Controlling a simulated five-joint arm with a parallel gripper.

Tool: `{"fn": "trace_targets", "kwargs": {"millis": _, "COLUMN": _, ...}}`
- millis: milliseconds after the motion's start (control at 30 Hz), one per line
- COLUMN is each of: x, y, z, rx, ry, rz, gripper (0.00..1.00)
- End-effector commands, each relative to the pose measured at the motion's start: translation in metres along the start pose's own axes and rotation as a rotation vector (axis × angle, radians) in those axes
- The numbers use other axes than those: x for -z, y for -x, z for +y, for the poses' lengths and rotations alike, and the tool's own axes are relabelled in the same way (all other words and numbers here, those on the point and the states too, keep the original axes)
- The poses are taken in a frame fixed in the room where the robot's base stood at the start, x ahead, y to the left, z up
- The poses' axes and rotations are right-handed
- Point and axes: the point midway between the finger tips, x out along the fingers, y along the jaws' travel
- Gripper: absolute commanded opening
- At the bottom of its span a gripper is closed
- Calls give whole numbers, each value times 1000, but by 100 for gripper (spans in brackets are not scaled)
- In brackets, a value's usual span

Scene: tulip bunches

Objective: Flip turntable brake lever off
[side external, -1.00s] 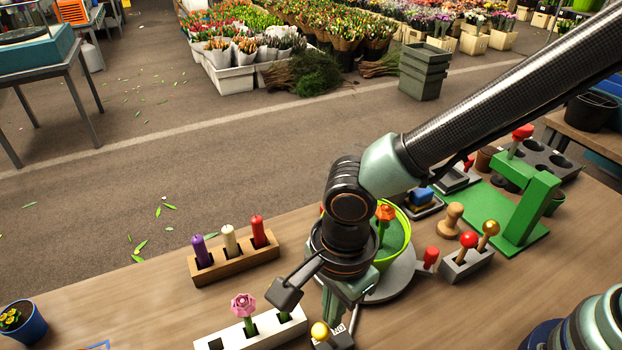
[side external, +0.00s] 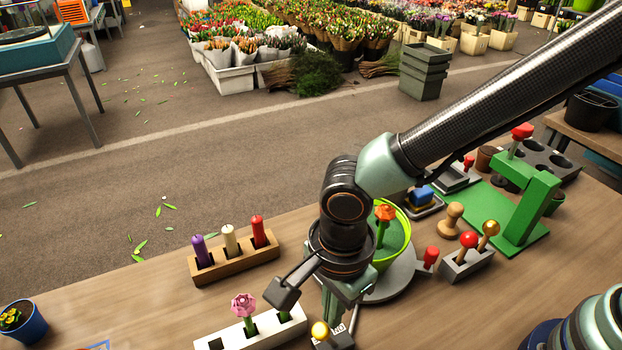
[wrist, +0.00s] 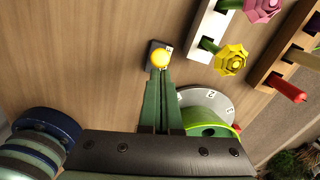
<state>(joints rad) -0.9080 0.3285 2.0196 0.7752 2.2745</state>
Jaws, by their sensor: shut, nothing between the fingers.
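A yellow ball knob (side external: 320,330) sits on a small dark base with a white label (side external: 341,328), at the table's front edge in the side view; it looks like the brake lever. In the wrist view the knob (wrist: 159,60) is just beyond my fingertips. My gripper (wrist: 161,78) is shut and empty, its tips at or very near the knob; I cannot tell if they touch. In the side view my gripper (side external: 333,312) points down behind the knob. The grey turntable (side external: 400,285), bearing a green pot (side external: 404,238) with an orange flower, is partly hidden by my arm.
A white flower holder (side external: 237,335) and a wooden rack (side external: 235,266) of coloured pegs stand to the left. A red knob (side external: 430,257), a grey peg block (side external: 467,262) and a green stand (side external: 525,212) are on the right.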

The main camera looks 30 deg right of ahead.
Motion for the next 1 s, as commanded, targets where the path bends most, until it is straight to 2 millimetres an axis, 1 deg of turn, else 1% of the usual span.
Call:
{"fn": "trace_targets", "kwargs": {"millis": 33, "x": 0, "y": 5, "z": -4, "rx": 18, "ry": 4, "rz": -15, "gripper": 0}}
{"fn": "trace_targets", "kwargs": {"millis": 67, "x": 5, "y": 6, "z": -4, "rx": 16, "ry": 2, "rz": -13, "gripper": 0}}
{"fn": "trace_targets", "kwargs": {"millis": 200, "x": 36, "y": 16, "z": -4, "rx": 0, "ry": -13, "rz": 2, "gripper": 0}}
{"fn": "trace_targets", "kwargs": {"millis": 300, "x": 14, "y": 34, "z": -5, "rx": 1, "ry": -3, "rz": 0, "gripper": 0}}
{"fn": "trace_targets", "kwargs": {"millis": 500, "x": -12, "y": 65, "z": -8, "rx": -2, "ry": -5, "rz": 2, "gripper": 0}}
{"fn": "trace_targets", "kwargs": {"millis": 600, "x": -22, "y": 76, "z": -9, "rx": -3, "ry": -6, "rz": 2, "gripper": 0}}
{"fn": "trace_targets", "kwargs": {"millis": 800, "x": -32, "y": 88, "z": -9, "rx": -5, "ry": -8, "rz": 4, "gripper": 0}}
{"fn": "trace_targets", "kwargs": {"millis": 1000, "x": -33, "y": 89, "z": -9, "rx": -7, "ry": -9, "rz": 5, "gripper": 0}}
